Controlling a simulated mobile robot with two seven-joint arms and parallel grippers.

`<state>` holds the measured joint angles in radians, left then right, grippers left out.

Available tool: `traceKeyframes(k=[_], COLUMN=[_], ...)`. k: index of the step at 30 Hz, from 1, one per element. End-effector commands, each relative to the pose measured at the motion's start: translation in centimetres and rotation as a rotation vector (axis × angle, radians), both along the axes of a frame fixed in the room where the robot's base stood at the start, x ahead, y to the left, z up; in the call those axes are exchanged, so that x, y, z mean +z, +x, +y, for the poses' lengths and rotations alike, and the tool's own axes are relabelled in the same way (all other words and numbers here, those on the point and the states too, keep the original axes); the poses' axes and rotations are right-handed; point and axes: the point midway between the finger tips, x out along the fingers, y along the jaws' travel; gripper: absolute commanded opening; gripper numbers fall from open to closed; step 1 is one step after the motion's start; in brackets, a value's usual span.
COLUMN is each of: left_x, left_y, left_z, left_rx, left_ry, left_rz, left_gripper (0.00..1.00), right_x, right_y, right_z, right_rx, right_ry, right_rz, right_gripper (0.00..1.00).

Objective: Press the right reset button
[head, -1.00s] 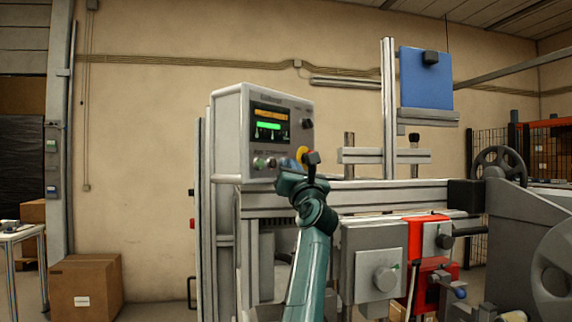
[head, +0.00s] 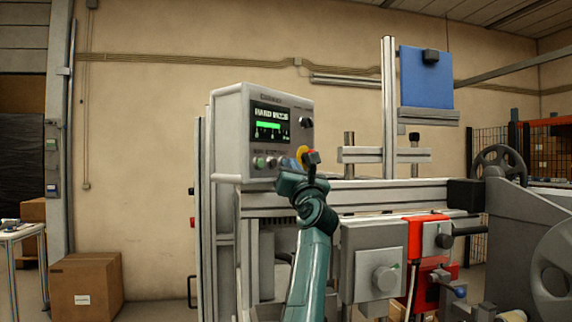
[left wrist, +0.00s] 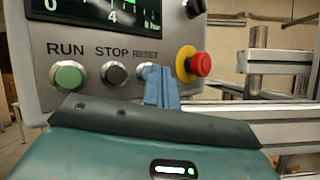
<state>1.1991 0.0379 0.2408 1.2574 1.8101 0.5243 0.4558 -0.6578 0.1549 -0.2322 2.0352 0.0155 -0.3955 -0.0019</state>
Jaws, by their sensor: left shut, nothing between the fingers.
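The grey control box (head: 231,130) has a lit screen (head: 269,121) and a row of buttons below it. In the left wrist view, a green button (left wrist: 68,77) sits under RUN and a grey button (left wrist: 114,74) under STOP. The RESET label (left wrist: 146,53) is to their right; the button beneath it is mostly hidden behind my fingers. My left gripper (left wrist: 158,84) is shut and empty, its blue fingertips at the panel just below that label. I cannot tell whether they touch the button. In the head view, the left gripper (head: 291,165) is at the panel's lower right. My right gripper is not in view.
A red emergency stop (left wrist: 200,64) on a yellow base stands close to the right of my fingertips. A dark knob (head: 306,122) is above. A metal rail (head: 400,195) runs below the box. A cardboard box (head: 87,287) stands at the left.

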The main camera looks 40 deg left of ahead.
Motion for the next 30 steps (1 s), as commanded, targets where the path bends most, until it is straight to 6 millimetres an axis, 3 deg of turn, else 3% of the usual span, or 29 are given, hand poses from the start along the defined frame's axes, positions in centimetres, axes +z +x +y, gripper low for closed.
traceKeyframes(k=[16,30], left_x=[0.0,-0.1], left_y=[0.0,-0.2], left_z=[-1.4,-5.7], left_rx=[-0.002,-0.002], left_ry=[0.002,0.000], left_rz=[0.000,0.000], left_gripper=[0.00,0.00], right_x=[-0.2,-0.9], right_y=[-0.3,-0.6], right_z=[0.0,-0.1], right_rx=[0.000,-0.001], right_ry=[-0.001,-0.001], right_rz=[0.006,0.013], right_gripper=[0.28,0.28])
